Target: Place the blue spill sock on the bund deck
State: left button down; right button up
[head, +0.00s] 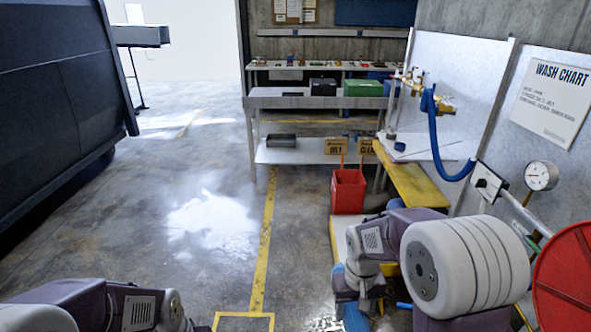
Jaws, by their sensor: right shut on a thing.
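My right gripper (358,300) is low at the bottom centre, pointing down, its jaws partly cut off by the frame edge. It is shut on a blue piece (355,318), which looks like the blue spill sock; only a small part of it shows. A low yellow-edged platform (333,240), which may be the bund deck, lies beneath and behind my right arm, mostly hidden. I cannot tell whether the sock touches it. My left arm enters at the bottom left; its gripper is out of view.
A red bucket (348,190) stands behind the platform. A yellow bench (412,186), a blue hose (440,140), a gauge (541,176) and a red reel (565,280) line the right wall. A shelf rack (300,102) stands at the back. The middle floor is clear.

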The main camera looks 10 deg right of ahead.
aim_at(341, 238)
jog(key=i+l, duration=0.1)
jog(key=i, duration=0.9)
jog(key=i+l, duration=0.15)
jog(key=i, duration=0.85)
jog(key=i+l, duration=0.1)
jog(key=i, duration=0.95)
jog(key=i+z, duration=0.35)
jog(key=z, duration=0.15)
jog(key=i+j+z, duration=0.2)
jog(key=i+z, duration=0.25)
jog(key=k, duration=0.1)
